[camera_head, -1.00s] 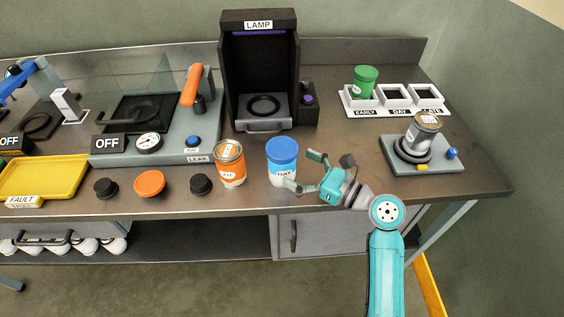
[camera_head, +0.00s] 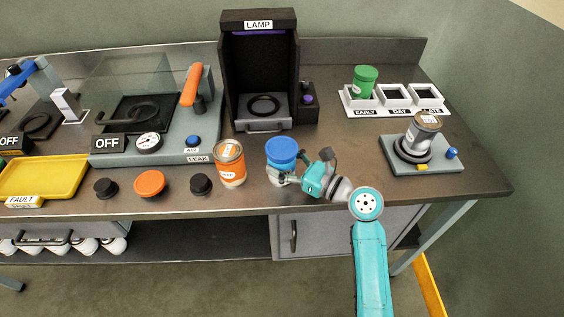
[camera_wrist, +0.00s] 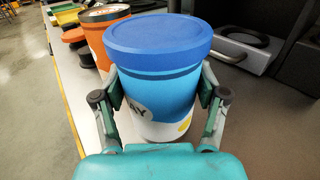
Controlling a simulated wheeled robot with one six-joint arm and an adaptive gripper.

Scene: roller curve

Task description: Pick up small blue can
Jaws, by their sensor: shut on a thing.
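The small blue can (camera_head: 281,150) has a darker blue lid and a white lower part with lettering. It stands upright near the front of the bench, just right of the orange can. It also shows in the wrist view (camera_wrist: 157,75), filling the middle. My gripper (camera_head: 284,178) is shut on the can from the front right, with one finger on each side of its body in the wrist view (camera_wrist: 160,108). The can's lower part is partly hidden by the gripper in the head view.
An orange can (camera_head: 230,164) stands close on the left. Black and orange knobs (camera_head: 150,184) line the front edge. The lamp booth (camera_head: 262,75) is behind. A green can (camera_head: 365,82) sits in a labelled rack (camera_head: 396,100), and a grey can (camera_head: 424,130) is on a stand at right.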

